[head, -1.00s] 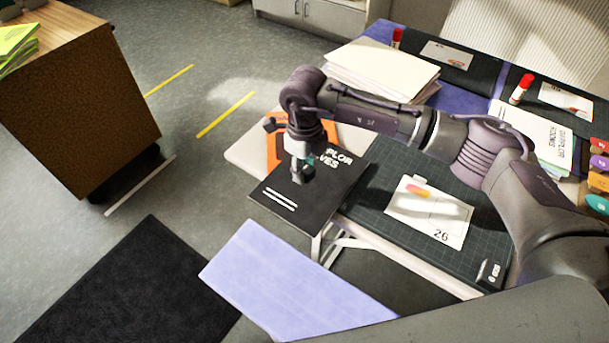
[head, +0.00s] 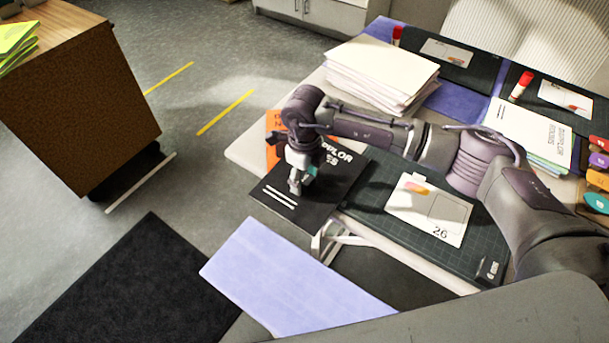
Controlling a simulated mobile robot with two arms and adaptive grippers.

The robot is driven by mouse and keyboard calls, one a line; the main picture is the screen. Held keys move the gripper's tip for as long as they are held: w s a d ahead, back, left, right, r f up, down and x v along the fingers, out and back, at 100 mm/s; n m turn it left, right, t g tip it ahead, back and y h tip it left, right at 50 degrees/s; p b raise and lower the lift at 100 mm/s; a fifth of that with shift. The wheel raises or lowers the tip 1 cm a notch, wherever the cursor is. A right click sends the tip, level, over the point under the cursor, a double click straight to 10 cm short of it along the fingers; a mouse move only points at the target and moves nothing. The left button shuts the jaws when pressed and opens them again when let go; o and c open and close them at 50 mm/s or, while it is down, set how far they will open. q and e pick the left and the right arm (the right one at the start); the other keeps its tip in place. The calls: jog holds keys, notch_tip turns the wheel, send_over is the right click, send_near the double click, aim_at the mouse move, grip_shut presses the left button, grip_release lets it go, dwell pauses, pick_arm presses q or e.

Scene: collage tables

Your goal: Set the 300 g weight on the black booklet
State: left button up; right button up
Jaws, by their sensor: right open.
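The black booklet (head: 322,206) with white lettering lies at the near left corner of the worktable, its near end sticking out past the table edge. My right gripper (head: 297,187) points down over the middle of the booklet and is open. The gripper hides part of the booklet's cover and title. I cannot make out the 300 g weight; small grey shapes at the fingertips cannot be told apart from the fingers. My left gripper is not in view.
An orange booklet (head: 273,124) lies behind the black one. A paper stack (head: 381,72) stands at the back. A dark cutting mat (head: 372,208) bears a card (head: 428,208) marked 26. A wooden cabinet (head: 80,95) is at the left.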

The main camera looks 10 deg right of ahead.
aim_at(305, 177)
jog(key=shift+r, duration=0.55)
notch_tip(305, 177, up, 11)
jog(key=b, duration=0.1)
dwell(0.4)
